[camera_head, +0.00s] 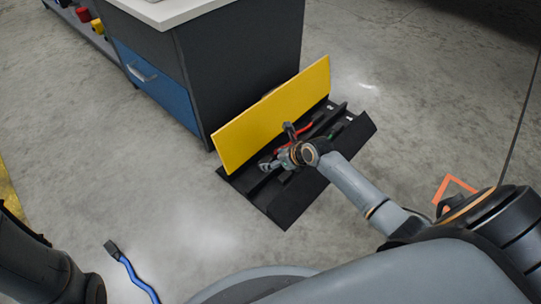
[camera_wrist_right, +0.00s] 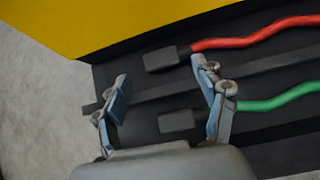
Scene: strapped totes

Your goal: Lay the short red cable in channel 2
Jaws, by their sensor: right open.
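A red cable (camera_head: 306,126) with a dark plug lies along a channel near the yellow lid of the black cable ramp (camera_head: 285,208). In the right wrist view, the red cable (camera_wrist_right: 255,36) and its plug (camera_wrist_right: 167,58) lie just beyond my right fingertips. A green cable (camera_wrist_right: 280,100) with a dark plug (camera_wrist_right: 177,121) lies in the neighbouring channel, its plug between the fingers. My right gripper (camera_head: 278,149) is open and low over the ramp; it also shows in the right wrist view (camera_wrist_right: 162,82). My left gripper is out of view.
The ramp's yellow lid (camera_head: 272,116) stands raised along its far side, close to a grey cabinet (camera_head: 245,65) with a blue drawer. A blue cable (camera_head: 135,275) lies on the floor at lower left. An orange mark (camera_head: 452,185) is on the floor at right.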

